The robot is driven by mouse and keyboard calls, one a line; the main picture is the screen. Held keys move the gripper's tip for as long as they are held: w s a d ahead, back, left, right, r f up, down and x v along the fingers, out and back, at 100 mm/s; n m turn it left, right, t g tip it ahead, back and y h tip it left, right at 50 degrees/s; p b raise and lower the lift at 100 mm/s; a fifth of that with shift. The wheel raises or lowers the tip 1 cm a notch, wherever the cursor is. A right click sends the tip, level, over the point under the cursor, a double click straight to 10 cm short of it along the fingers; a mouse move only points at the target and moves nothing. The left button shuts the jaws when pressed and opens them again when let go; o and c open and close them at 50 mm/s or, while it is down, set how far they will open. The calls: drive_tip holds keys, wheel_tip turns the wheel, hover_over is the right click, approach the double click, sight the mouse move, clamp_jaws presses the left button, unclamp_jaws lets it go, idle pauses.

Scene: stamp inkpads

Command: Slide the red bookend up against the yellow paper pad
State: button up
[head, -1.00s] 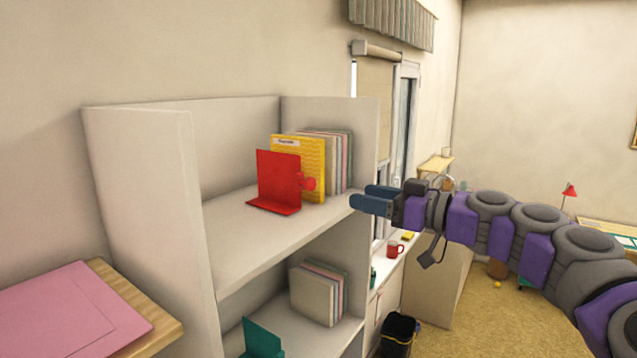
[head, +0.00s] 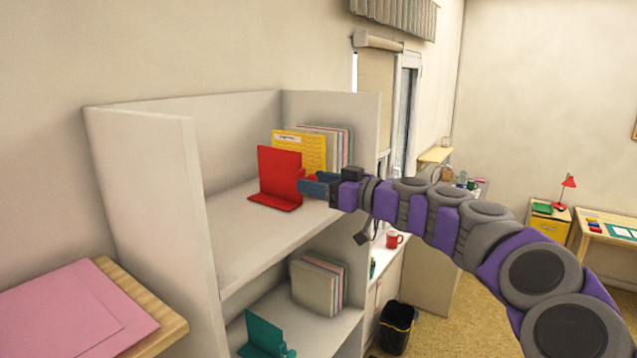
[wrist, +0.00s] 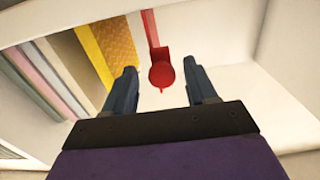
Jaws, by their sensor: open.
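The red bookend (head: 279,174) stands upright on the upper shelf, with its flat foot on the shelf board. The yellow paper pad (head: 301,146) stands behind it and to its right, partly hidden by the bookend. In the wrist view a narrow gap of shelf shows between the yellow pad (wrist: 108,50) and the bookend's upright plate (wrist: 151,25). My gripper (head: 310,186) is open, at the shelf's front by the bookend's red knob. In the wrist view the round knob (wrist: 162,74) lies between the two fingertips (wrist: 163,86), with space on both sides.
Several grey, pink and green pads (head: 335,147) stand beside the yellow pad against the shelf's right wall (head: 364,150). The lower shelf holds more pads (head: 318,287) and a green bookend (head: 262,335). The upper shelf left of the red bookend is clear.

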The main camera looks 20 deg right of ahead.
clamp_jaws()
idle(0.4)
